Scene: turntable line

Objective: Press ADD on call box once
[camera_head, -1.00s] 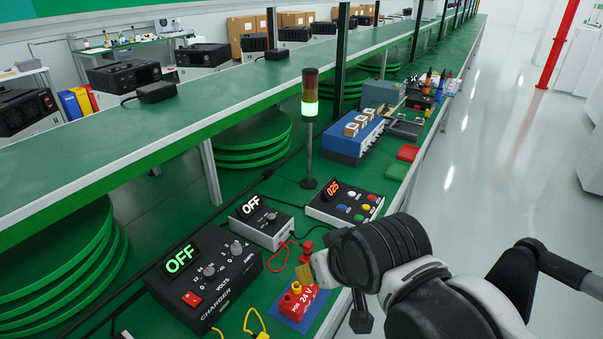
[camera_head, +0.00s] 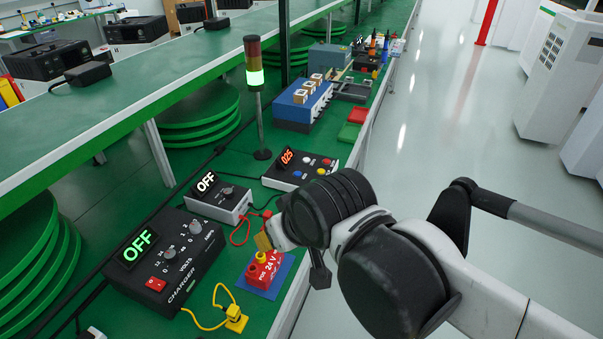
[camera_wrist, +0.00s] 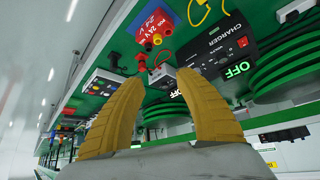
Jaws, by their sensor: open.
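The likely call box is a black-topped box (camera_head: 293,176) with a red "025" display and several coloured buttons. It stands on the green bench beyond my gripper in the head view, its near right part partly hidden by my arm. Button labels are too small to read, so I cannot tell which is ADD. A box with coloured buttons also shows at the left in the wrist view (camera_wrist: 104,82). My gripper (camera_wrist: 155,82) is open and empty, its yellow fingers apart. In the head view one yellow fingertip (camera_head: 263,240) shows above the red 24 V block, apart from the call box.
A red 24 V block (camera_head: 262,268), a charger (camera_head: 168,262) reading OFF and a smaller OFF unit (camera_head: 218,198) stand nearby with loose leads. A signal tower (camera_head: 255,90) lit green rises behind the call box. The aisle at right is clear.

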